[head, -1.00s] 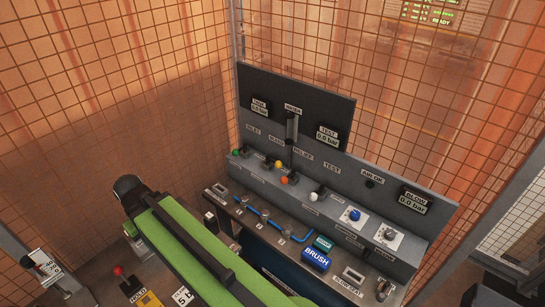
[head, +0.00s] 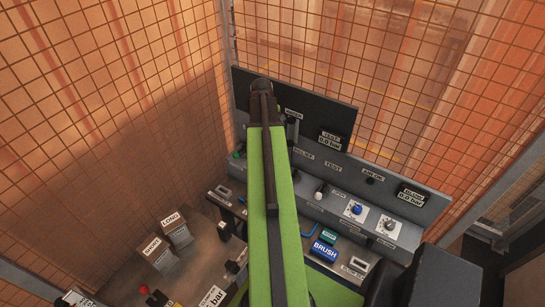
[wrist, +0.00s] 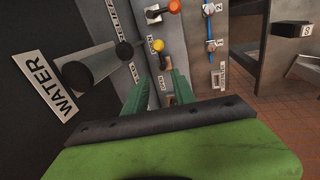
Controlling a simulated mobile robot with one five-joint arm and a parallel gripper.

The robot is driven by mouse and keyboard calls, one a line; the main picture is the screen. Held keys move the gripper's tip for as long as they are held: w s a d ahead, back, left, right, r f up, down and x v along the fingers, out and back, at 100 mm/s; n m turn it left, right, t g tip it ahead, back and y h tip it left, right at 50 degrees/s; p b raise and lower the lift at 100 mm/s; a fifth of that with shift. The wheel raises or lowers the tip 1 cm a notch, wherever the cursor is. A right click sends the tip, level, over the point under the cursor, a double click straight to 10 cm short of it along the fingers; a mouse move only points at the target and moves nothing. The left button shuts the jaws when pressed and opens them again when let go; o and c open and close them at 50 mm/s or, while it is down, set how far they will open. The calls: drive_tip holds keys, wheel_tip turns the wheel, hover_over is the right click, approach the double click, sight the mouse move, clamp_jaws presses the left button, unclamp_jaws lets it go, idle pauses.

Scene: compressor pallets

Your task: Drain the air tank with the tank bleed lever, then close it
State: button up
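The yellow-knobbed lever (wrist: 157,45), which I take for the bleed lever, stands on the panel's grey ledge in the wrist view. In the head view it is hidden behind my green arm. My gripper (wrist: 162,78) shows two green fingers spread apart, with nothing clearly held between them. The fingertips point toward the yellow knob, which lies just beyond them, seemingly untouched. The tank gauge is also hidden behind my arm in the head view.
An orange-knobbed lever (wrist: 175,6) is beside the yellow one. A dark cylinder (wrist: 77,74) sticks out near the WATER label (wrist: 47,82). A green knob (head: 236,154) and a white knob (head: 320,191) flank my arm.

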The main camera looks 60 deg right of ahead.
drive_tip(key=d+f+b, duration=0.1)
drive_tip(key=f+b, duration=0.4)
drive_tip(key=d+f+b, duration=0.1)
drive_tip(key=f+b, duration=0.5)
drive_tip(key=d+f+b, duration=0.1)
drive_tip(key=f+b, duration=0.4)
drive_tip(key=f, duration=0.1)
drive_tip(key=shift+d+b, duration=0.2)
drive_tip(key=shift+b, duration=0.1)
clamp_jaws()
idle(0.5)
